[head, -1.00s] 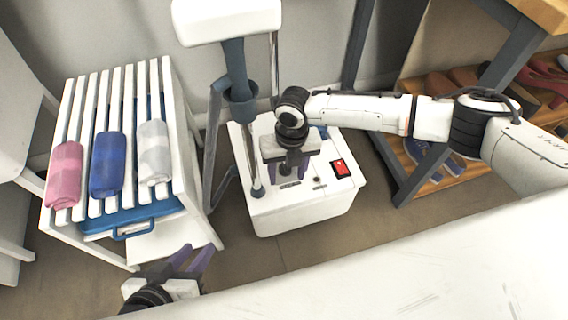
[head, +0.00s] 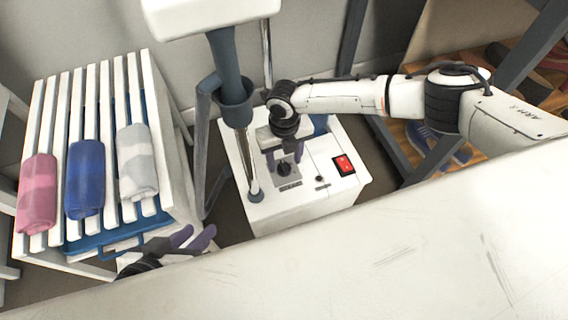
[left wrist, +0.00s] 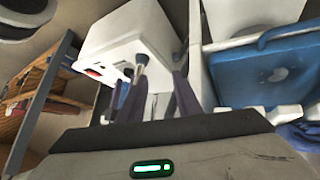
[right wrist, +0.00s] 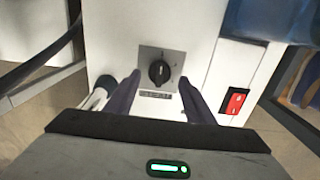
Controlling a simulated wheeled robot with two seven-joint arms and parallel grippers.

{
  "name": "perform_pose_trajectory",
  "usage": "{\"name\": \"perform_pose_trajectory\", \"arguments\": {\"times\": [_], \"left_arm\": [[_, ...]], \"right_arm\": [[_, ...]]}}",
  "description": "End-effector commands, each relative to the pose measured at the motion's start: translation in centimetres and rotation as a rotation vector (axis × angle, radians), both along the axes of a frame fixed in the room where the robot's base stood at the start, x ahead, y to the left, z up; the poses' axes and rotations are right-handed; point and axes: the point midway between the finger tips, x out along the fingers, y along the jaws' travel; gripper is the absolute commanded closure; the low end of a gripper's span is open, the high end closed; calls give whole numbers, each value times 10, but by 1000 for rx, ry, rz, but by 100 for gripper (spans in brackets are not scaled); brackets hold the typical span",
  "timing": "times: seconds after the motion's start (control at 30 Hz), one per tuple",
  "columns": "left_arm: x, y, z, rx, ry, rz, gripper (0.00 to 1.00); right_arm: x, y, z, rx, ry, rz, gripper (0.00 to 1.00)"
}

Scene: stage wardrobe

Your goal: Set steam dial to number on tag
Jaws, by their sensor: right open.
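The steam dial (head: 284,168) is a black knob on a grey plate on top of the white steamer box (head: 290,215). In the right wrist view the dial (right wrist: 159,71) shows a light pointer mark facing roughly up; the plate's marks and label are too small to read. My right gripper (right wrist: 160,88) is open, its purple fingers on either side of the dial; contact cannot be told. It also shows above the dial in the head view (head: 285,155). My left gripper (head: 196,238) is open and empty near the slatted rack. I cannot make out a numbered tag.
A red switch (head: 344,164) is on the steamer box, right of the dial. A grey steamer pole (head: 236,110) rises left of the dial. The white slatted rack (head: 92,110) holds pink, blue and grey rolled cloths. A white surface (head: 400,250) fills the foreground.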

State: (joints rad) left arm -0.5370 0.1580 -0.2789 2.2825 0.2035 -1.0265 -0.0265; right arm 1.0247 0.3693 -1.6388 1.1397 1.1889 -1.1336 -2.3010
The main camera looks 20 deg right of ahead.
Motion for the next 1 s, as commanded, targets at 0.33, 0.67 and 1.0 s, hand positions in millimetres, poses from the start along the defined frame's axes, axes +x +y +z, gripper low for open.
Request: {"name": "perform_pose_trajectory", "arguments": {"times": [0.33,0.67,1.0], "left_arm": [[2,-5,5,-26,-17,-1,69],[2,-5,5,-26,-17,-1,69],[2,-4,6,-24,-17,-1,69]], "right_arm": [[0,0,-18,1,-1,0,51],[0,0,-17,1,-1,0,83],[0,0,-17,1,-1,-31,92]]}}
